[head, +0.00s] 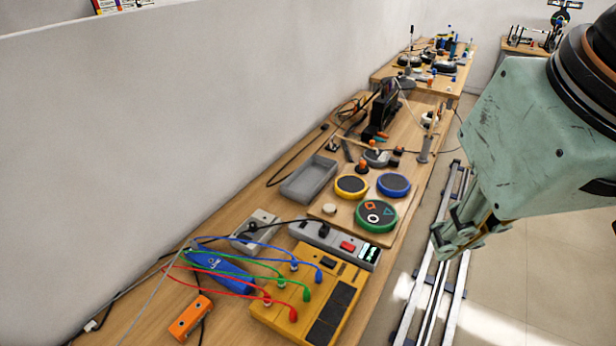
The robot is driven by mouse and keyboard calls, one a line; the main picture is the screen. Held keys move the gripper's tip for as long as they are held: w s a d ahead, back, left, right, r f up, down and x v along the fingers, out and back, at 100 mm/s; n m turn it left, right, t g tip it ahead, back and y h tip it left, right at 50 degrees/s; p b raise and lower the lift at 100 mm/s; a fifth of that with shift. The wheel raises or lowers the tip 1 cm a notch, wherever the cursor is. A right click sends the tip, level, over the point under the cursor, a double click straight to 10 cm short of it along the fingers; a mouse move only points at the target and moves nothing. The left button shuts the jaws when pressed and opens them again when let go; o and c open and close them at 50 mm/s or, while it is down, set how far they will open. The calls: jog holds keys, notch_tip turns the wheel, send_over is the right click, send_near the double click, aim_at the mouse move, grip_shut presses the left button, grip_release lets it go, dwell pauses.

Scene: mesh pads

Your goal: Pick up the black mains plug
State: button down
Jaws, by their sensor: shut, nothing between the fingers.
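A black mains plug (323,230) appears to sit in the grey power strip (367,256), near its left end. A black cable runs from it to the left. The plug is small in this view, so its pins are not visible. My gripper (440,243) is pale green and hangs at the right, over the floor side of the bench. It is shut and empty, well apart from the plug.
A yellow box (290,312) with coloured leads lies in front of the strip. Round pads, one of them green-rimmed (376,216), sit behind it. A grey tray (310,180) is near the wall. Floor rails (428,285) run along the bench's right side.

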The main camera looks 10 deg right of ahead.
dwell(0.3)
jog(key=c, duration=2.5)
grip_release()
jog(key=shift+o, duration=0.2)
jog(key=shift+w, duration=0.1)
